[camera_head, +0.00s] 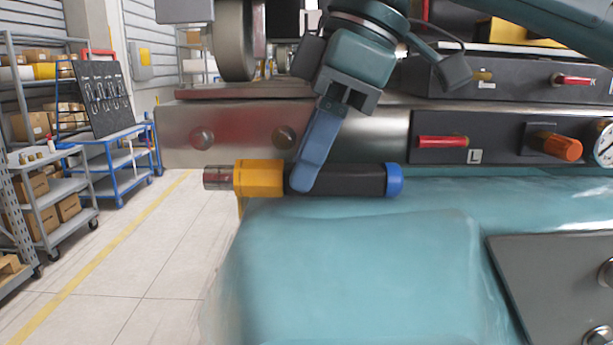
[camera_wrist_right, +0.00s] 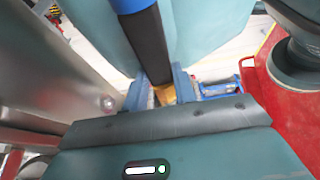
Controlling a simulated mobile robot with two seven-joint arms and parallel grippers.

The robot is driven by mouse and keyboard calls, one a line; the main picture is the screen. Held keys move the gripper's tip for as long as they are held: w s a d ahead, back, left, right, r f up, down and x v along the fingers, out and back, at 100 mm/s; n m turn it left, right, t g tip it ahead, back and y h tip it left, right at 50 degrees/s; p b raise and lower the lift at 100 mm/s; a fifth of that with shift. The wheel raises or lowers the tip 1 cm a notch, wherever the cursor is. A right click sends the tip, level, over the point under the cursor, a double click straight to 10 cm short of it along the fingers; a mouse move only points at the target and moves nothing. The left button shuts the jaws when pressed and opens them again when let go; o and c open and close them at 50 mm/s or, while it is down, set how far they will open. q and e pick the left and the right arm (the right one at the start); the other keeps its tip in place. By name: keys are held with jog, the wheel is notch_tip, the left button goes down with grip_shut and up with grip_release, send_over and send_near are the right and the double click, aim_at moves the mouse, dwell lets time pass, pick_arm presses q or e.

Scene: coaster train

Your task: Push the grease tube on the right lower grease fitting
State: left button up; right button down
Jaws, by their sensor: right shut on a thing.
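My right gripper (camera_head: 318,155) hangs down in the middle of the head view, its blue fingers shut on a tube-shaped tool. This tool, which I take to be the grease tube (camera_head: 350,180), has a black body, a blue end cap at the right, a yellow collar and a grey metal tip pointing left. It lies level in front of the lower edge of a steel beam (camera_head: 340,130). In the right wrist view the black body (camera_wrist_right: 150,45) runs down between the fingers (camera_wrist_right: 165,90). Two round studs show on the beam; I cannot tell which fitting is meant. My left gripper is not in view.
A dark panel (camera_head: 490,130) with a red handle (camera_head: 443,142), an orange knob (camera_head: 556,146) and a gauge (camera_head: 604,145) is at the right. Shelves (camera_head: 40,140) and a blue cart (camera_head: 125,155) stand at the left. The floor (camera_head: 150,250) between is clear.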

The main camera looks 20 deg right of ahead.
dwell(0.3)
notch_tip(320, 180, up, 11)
jog(key=shift+d, duration=0.15)
dwell(0.5)
